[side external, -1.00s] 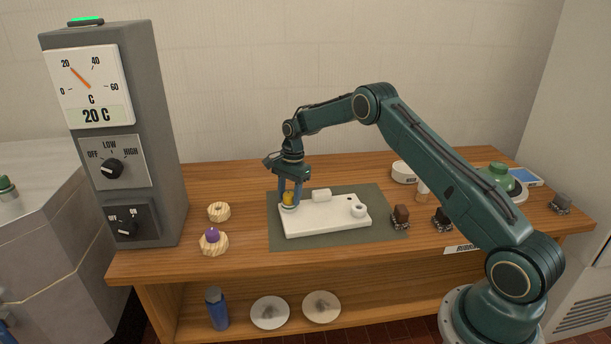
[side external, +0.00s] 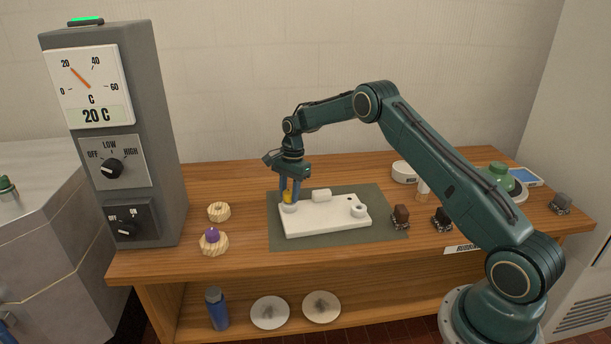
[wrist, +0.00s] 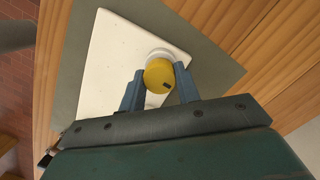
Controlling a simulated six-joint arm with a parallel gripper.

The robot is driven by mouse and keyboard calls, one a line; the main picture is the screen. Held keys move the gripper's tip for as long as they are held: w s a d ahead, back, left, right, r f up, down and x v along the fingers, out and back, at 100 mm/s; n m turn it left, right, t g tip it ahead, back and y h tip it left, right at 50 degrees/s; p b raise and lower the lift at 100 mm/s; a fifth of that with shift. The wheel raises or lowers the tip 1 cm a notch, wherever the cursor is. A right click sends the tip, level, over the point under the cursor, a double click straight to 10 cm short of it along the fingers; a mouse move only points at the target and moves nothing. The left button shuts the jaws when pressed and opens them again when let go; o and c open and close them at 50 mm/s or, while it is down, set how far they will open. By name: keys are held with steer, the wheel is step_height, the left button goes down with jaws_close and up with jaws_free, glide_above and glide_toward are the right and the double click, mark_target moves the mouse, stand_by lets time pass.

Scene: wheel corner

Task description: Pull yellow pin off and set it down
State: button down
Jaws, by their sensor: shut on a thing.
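The yellow pin (side external: 287,197) is between the fingers of my gripper (side external: 287,194), at the left end of the white board (side external: 325,222). A white round socket (wrist: 158,54) shows just beyond the pin. In the side view the pin is right above the white socket (side external: 288,208); I cannot tell whether its lower end is still inside. The fingers partly hide the pin.
The board lies on a grey-green mat (side external: 385,220) on the wooden bench. Wooden rings, one with a purple knob (side external: 212,235), stand left of the mat.

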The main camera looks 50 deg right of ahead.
mark_target(288, 192)
steer(key=shift+r, duration=1.75)
stand_by(0.3)
steer(key=shift+r, duration=1.85)
steer(key=s+d+r+m, duration=0.3)
steer(key=d+m, duration=0.3)
steer(key=d, duration=0.2)
steer(key=s+d+r+m+t+h, duration=0.1)
steer(key=s+d+r+m, duration=0.2)
steer(key=s+d+m, duration=0.3)
steer(key=s+d+r+m, duration=0.3)
steer(key=d+m, duration=0.3)
steer(key=d, duration=0.6)
steer(key=shift+s+r+t+h, duration=0.3)
steer(key=shift+s+r+t, duration=0.1)
steer(key=shift+s, duration=0.35)
steer(key=shift+f, duration=0.1)
step_height(288, 192, down, 20)
steer(key=shift+r, duration=0.1)
